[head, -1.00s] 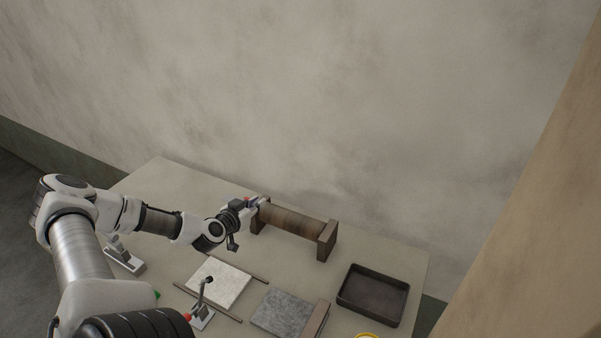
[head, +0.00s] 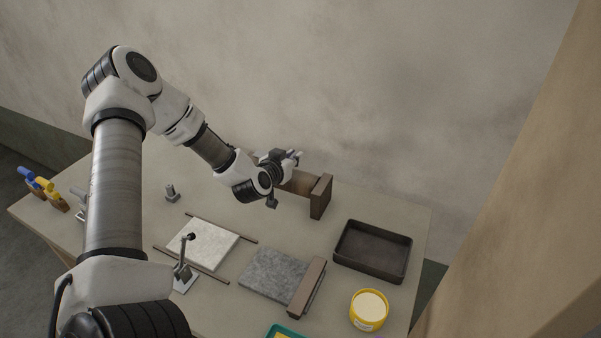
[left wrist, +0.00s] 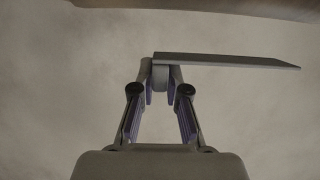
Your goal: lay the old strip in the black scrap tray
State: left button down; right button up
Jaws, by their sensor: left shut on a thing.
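The black scrap tray (head: 372,252) lies empty at the right of the table in the head view. My left gripper (head: 292,157) is at the back of the table, by the wooden roller stand and left of the tray, apart from it. In the left wrist view my left gripper (left wrist: 160,84) is shut on a thin, flat grey strip (left wrist: 225,61), which sticks out to the right from the fingertips. My right gripper is not in view.
The brown roller stand (head: 320,196) is just right of my left gripper. A white pad (head: 205,243), a grey felt pad (head: 272,272) with a brown bar (head: 308,287), and a yellow tub (head: 369,310) are in front. A small lever clamp (head: 184,270) stands by the white pad.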

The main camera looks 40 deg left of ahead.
aim_at(300, 174)
pick_arm(q)
jog(key=shift+w+d, duration=0.3)
jog(key=f, duration=0.1)
jog(key=d+f, duration=0.1)
jog(key=shift+w+f, duration=0.3)
jog(key=shift+w, duration=0.1)
jog(key=shift+w+f+p, duration=0.15)
jog(key=shift+f+p, duration=0.15)
jog(key=shift+f, duration=0.2)
jog(key=c, duration=1.2)
grip_release()
jog(key=shift+f, duration=0.1)
jog(key=shift+a, duration=0.1)
jog(key=v, duration=0.8)
jog(key=shift+r, duration=0.2)
